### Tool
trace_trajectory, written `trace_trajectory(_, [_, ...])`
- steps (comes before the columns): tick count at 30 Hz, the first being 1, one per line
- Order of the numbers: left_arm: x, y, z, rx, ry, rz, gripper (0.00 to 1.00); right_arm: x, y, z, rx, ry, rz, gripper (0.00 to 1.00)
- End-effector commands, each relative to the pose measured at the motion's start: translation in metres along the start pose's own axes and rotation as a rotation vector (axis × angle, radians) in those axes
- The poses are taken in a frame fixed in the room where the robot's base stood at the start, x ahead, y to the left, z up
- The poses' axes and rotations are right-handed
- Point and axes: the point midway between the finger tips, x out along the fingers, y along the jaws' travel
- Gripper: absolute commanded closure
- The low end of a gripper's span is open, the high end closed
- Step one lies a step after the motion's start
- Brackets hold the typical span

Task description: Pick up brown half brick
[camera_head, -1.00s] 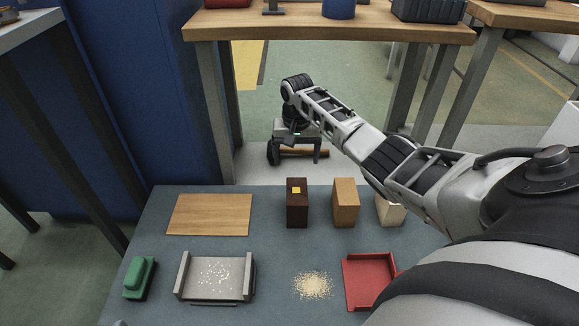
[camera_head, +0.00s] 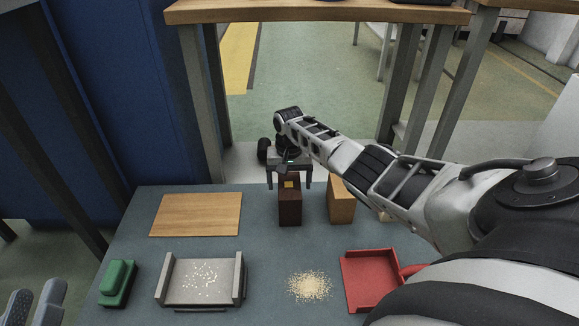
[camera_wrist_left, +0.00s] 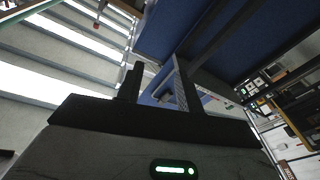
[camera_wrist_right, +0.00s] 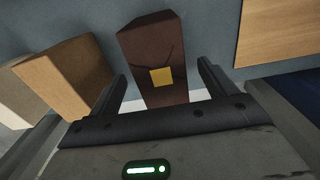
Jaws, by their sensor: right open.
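The brown half brick (camera_head: 290,208) is a dark brown block with a yellow square on its top. It stands upright on the grey-blue table and also shows in the right wrist view (camera_wrist_right: 150,55). My right gripper (camera_head: 289,186) is open, just above and behind the brick's top, pointing down. In the right wrist view its fingers (camera_wrist_right: 160,78) lie on either side of the brick, with gaps, not clamped. My left gripper (camera_wrist_left: 155,75) shows in its own wrist view, fingers apart and empty, away from the table.
A tan brick (camera_head: 340,203) stands close to the right of the brown one; a paler block (camera_wrist_right: 20,100) is beyond it. A wooden board (camera_head: 196,214), grey tray (camera_head: 205,295), green block (camera_head: 117,283), crumb pile (camera_head: 310,286) and red dustpan (camera_head: 370,280) share the table.

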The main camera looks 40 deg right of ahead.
Motion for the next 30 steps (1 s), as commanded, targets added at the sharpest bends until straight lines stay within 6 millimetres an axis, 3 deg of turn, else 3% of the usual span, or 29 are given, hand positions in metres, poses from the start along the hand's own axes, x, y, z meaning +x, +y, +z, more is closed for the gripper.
trace_trajectory(1, [0.003, -0.001, -0.004, 0.060, 0.053, 0.017, 0.64, 0.010, 0.000, -0.001, 0.000, 0.001, 0.000, 0.16])
trace_trajectory(6, [0.007, 0.003, -0.027, 0.192, 0.178, 0.051, 0.64, 0.024, 0.001, -0.001, 0.001, 0.001, 0.000, 0.16])
trace_trajectory(15, [0.007, 0.005, -0.034, 0.220, 0.205, 0.058, 0.64, 0.024, 0.000, -0.001, 0.000, 0.001, 0.000, 0.16])
trace_trajectory(24, [0.007, 0.004, -0.033, 0.219, 0.204, 0.057, 0.64, 0.024, 0.000, -0.001, 0.000, 0.001, 0.000, 1.00])
trace_trajectory(30, [0.008, 0.005, -0.034, 0.218, 0.204, 0.058, 0.64, 0.023, 0.000, -0.001, 0.000, 0.003, -0.002, 1.00])
